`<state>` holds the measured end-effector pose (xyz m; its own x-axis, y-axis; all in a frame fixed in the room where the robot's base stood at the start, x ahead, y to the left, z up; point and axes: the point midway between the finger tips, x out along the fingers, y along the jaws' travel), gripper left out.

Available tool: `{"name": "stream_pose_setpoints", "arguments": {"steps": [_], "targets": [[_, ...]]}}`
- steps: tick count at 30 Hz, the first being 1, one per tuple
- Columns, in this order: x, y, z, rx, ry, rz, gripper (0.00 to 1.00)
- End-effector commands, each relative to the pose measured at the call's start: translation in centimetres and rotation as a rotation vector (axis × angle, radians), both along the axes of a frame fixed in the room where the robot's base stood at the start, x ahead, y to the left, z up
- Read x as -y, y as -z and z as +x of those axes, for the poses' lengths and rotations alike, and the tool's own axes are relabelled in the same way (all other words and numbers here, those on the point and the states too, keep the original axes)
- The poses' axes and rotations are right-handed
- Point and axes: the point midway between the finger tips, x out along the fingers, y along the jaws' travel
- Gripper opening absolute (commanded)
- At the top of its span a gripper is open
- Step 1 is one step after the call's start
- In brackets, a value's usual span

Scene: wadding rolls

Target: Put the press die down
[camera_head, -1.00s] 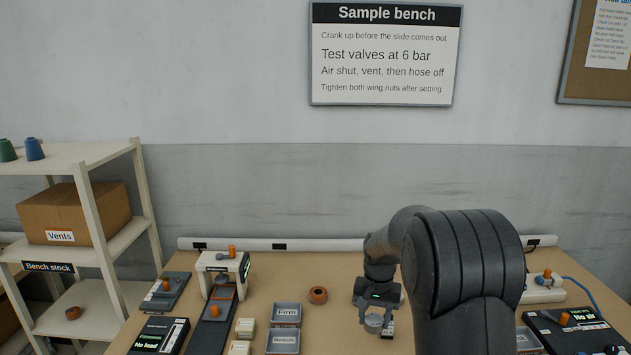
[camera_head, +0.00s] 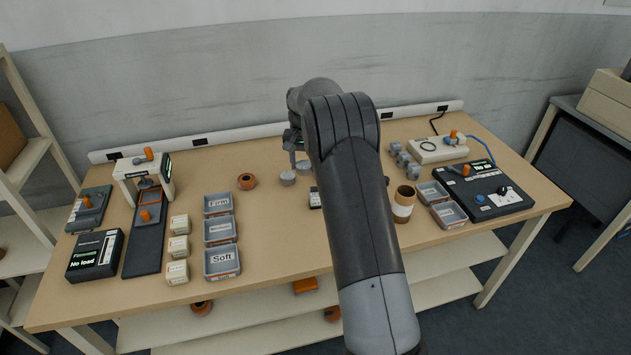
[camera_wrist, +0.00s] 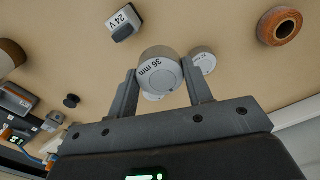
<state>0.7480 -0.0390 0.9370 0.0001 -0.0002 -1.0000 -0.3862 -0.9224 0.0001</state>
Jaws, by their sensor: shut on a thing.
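The press die, a grey cylinder marked 36 mm (camera_wrist: 160,72), sits between the two fingers of my gripper (camera_wrist: 159,68) in the wrist view. My gripper is shut on it. In the head view my gripper (camera_head: 297,150) is over the back middle of the bench, partly hidden by my arm, with the die (camera_head: 303,165) low at its fingers. I cannot tell whether the die touches the bench top. A second grey die (camera_wrist: 203,60) stands close beside it; it also shows in the head view (camera_head: 288,178).
A brown ring (camera_head: 247,181) lies left of the dies. A small box marked 24 V (camera_wrist: 123,23) lies nearby. Labelled trays (camera_head: 221,262) and a small press (camera_head: 143,177) stand left. A brown roll (camera_head: 404,203) and a black console (camera_head: 485,191) stand right.

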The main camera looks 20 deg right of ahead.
Motion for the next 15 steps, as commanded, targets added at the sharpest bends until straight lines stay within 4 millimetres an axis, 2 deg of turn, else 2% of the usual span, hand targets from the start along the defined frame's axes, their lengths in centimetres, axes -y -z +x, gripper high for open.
{"name": "stream_pose_setpoints", "arguments": {"steps": [9,15], "targets": [[0.1,5.2,0.2,-0.002,0.002,0.0,0.13],[0.1,6.8,0.2,-0.001,0.002,0.0,0.13]]}}
